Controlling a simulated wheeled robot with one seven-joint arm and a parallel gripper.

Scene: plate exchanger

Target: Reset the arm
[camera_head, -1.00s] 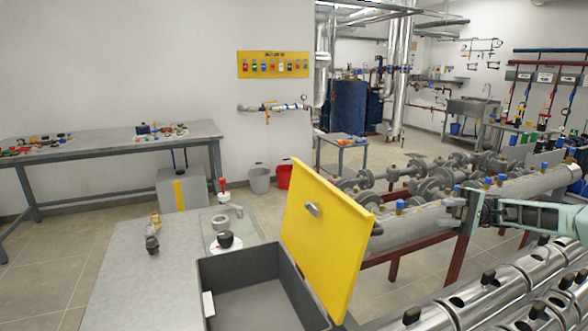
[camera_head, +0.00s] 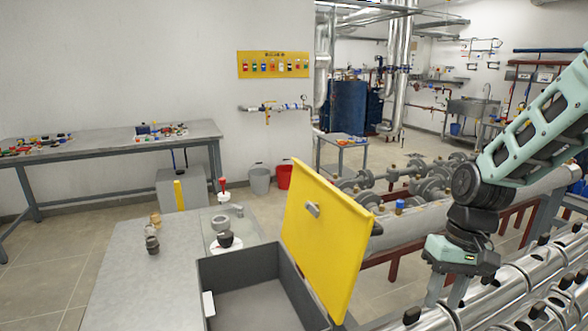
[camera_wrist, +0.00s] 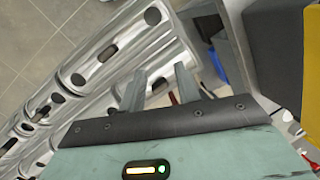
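My gripper (camera_head: 444,295) hangs pointing down at the right of the head view, just above the shiny metal pipes (camera_head: 510,290). My arm comes in from the right edge and bends down to it. In the wrist view my gripper (camera_wrist: 160,75) shows two grey fingers set apart with nothing between them. The metal pipes (camera_wrist: 115,40) lie beyond the fingers there.
A grey box (camera_head: 238,265) with an open yellow lid (camera_head: 325,235) stands on a grey table (camera_head: 130,285), left of my gripper. Small fittings (camera_head: 152,240) stand on that table. A valved pipe rack (camera_head: 415,225) lies behind.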

